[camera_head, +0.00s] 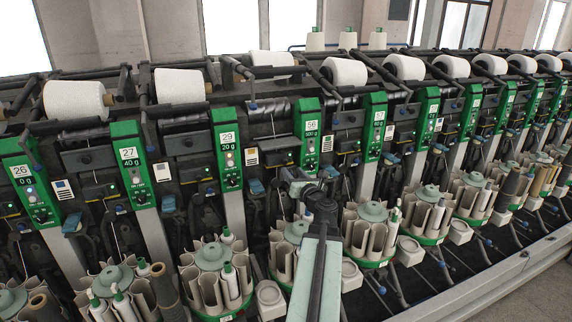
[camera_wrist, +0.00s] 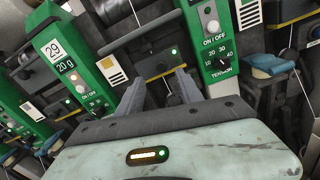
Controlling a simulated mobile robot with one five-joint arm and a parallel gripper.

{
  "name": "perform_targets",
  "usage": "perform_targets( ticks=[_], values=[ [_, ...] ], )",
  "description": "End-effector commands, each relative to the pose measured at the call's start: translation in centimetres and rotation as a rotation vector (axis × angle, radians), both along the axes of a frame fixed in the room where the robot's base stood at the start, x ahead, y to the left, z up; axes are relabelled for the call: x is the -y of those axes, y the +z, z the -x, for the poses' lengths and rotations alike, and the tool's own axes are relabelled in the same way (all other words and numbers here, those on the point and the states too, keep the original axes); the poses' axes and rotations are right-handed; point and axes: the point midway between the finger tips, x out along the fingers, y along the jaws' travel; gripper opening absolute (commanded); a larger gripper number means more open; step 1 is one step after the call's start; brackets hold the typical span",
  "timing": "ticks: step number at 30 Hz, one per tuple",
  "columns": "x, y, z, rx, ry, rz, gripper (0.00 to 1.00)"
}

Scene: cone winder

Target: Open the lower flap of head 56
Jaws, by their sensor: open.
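Head 56 shows as a green panel (camera_head: 311,130) with a white "56" label, "500 g" and a dial, in the middle of the head view. In the wrist view a green panel (camera_wrist: 211,45) with ON/OFF and a TENSION dial stands just right of my fingers; its number is out of frame. My gripper (camera_head: 297,182) is in front of the machine, just below the 56 panel. In the wrist view my gripper (camera_wrist: 160,88) is open, its fingers apart and pointing at a dark box (camera_wrist: 158,62) with a green light. I cannot make out which part is the lower flap.
Head 29's panel (camera_head: 229,148) stands to the left. A blue paddle (camera_head: 330,172) sits right of my gripper; one also shows in the wrist view (camera_wrist: 268,66). Bobbin carousels (camera_head: 213,258) crowd the front below. A long rail (camera_head: 490,275) edges the machine.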

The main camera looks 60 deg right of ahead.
Motion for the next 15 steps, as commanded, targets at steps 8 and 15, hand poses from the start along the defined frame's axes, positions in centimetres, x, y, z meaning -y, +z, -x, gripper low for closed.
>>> perform_targets(
  ticks=[8, 15],
  values=[
    [3.3, 0.0, -3.7, 0.0, -0.004, 0.0, 0.43],
    [4.6, 0.0, -5.4, 0.0, -0.006, 0.0, 0.43]
  ],
)
